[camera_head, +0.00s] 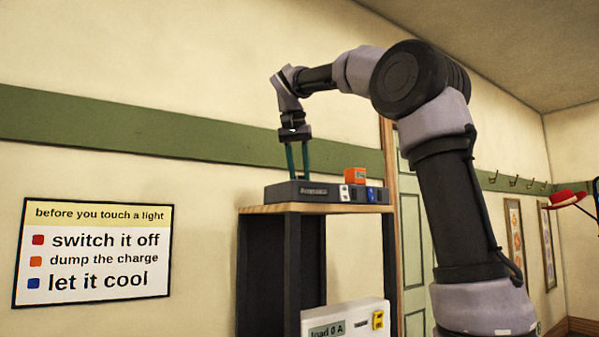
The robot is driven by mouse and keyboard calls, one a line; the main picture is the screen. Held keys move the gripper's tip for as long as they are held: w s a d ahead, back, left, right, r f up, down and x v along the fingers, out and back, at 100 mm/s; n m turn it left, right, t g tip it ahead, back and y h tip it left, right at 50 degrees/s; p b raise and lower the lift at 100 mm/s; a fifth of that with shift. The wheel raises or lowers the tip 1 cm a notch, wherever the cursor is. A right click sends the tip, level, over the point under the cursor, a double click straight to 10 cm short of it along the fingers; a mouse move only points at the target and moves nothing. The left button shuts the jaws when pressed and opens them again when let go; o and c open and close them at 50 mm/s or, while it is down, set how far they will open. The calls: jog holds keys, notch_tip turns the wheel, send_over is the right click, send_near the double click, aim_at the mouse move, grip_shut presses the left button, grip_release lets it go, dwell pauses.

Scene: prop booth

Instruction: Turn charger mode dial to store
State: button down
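The charger appears to be the low dark grey box (290,193) on top of a wooden-topped stand. Lettering on its front is too small to read surely. A white panel (345,193) and blue parts (371,194) show at its right end. I cannot make out the mode dial or its setting.
An orange block (355,175) sits at the box's right end, close to my gripper. The stand's wooden top (300,208) has little bare room. A white unit marked "load 0 A" (328,330) is below. A sign (95,253) hangs on the left wall.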

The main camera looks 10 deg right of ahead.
dwell(0.4)
jog(key=c, duration=0.5)
grip_release()
jog(key=v, duration=1.1)
jog(key=shift+f, duration=0.1)
jog(key=s+d+f+t+y, duration=0.1)
jog(key=s+d+f, duration=0.1)
jog(key=s+f, duration=0.4)
jog(key=s+d+f+n+t+y, duration=0.1)
jog(key=s+d+f, duration=0.2)
jog(key=f, duration=1.4)
jog(key=s+d+f+t+y, duration=0.1)
jog(key=s+d+f+y, duration=0.1)
jog(key=s+f, duration=0.7)
jog(key=shift+s+d+f+n, duration=0.2)
jog(key=shift+d+f, duration=0.1)
jog(key=shift+f, duration=0.3)
jog(key=shift+s+d+f+n, duration=0.2)
jog(key=shift+d+f, duration=0.1)
jog(key=shift+f, duration=0.3)
